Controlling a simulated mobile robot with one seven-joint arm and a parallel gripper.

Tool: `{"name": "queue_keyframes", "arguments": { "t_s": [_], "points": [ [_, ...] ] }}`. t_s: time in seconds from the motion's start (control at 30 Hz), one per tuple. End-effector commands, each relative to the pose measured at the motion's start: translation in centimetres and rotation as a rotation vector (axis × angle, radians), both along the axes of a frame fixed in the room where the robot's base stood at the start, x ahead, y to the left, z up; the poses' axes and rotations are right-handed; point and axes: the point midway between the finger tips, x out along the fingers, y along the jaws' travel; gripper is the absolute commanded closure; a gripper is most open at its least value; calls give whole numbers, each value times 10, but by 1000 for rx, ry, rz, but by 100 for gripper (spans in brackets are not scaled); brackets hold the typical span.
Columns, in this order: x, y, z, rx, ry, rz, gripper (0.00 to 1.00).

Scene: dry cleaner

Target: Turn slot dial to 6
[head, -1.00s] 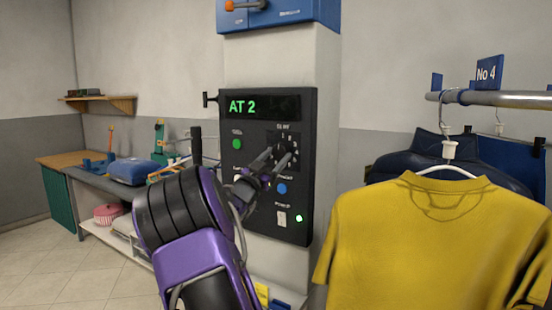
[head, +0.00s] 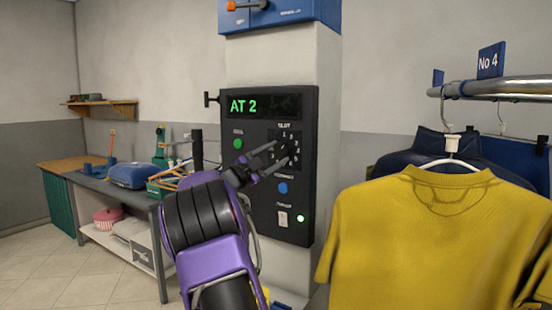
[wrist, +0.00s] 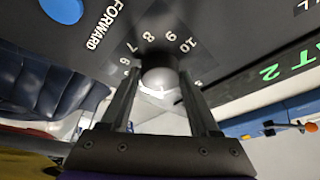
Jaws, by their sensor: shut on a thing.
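The slot dial (wrist: 160,77) is a round grey knob on a black control panel (head: 262,205). In the wrist view it sits between the two fingers of my gripper (wrist: 160,92), which is shut on it. Printed numbers, among them 7, 8, 9 and 10, ring its far side. Which number the dial points to cannot be made out. In the head view my gripper (head: 281,152) reaches the panel from the lower left, and its fingers mostly hide the dial. The green display (head: 243,106) reads AT 2.
A yellow shirt (head: 430,235) hangs close on the right from a metal rail (head: 500,89). A workbench (head: 115,187) stands left.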

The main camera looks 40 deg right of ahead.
Motion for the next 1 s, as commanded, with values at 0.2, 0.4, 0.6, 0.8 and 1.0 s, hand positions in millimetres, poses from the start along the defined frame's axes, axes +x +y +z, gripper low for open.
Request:
{"name": "queue_keyframes", "arguments": {
  "t_s": [0.2, 0.4, 0.6, 0.8, 1.0],
  "points": [
    [2, 0, 3, 80, -193, 1, 94],
    [3, 1, 5, 153, -368, 0, 94],
    [4, 1, 8, 225, -543, 0, 94],
    [4, 1, 10, 298, -720, 1, 94],
    [4, 1, 12, 371, -895, 1, 94]
  ]
}}
